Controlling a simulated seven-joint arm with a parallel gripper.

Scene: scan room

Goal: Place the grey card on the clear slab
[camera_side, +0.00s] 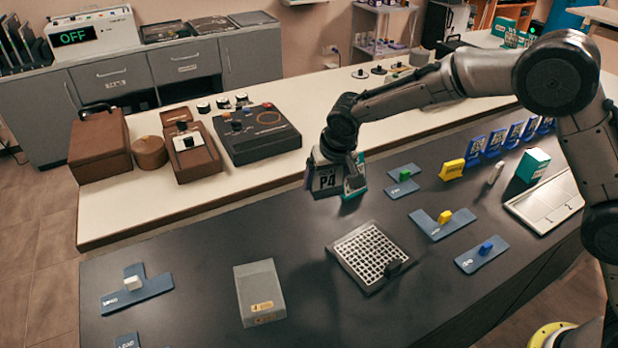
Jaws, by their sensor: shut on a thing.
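My gripper (341,158) is shut on a dark grey card (325,181) marked P4, held upright above the dark bench. The fingers are partly hidden by the card and my wrist. A teal piece (356,175) shows just right of the card; I cannot tell whether it touches it. A smooth grey slab (258,285) with an orange label lies at the front, below and left of my gripper; it looks like the clear slab. Its top is bare. The card is well apart from it.
A perforated grid plate (368,249) with a dark knob lies right of the slab. Blue plates with white (133,283), green (404,175), yellow (444,216) and blue (486,248) pieces lie around. Blue upright cards (495,140) and a teal box (533,165) stand right.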

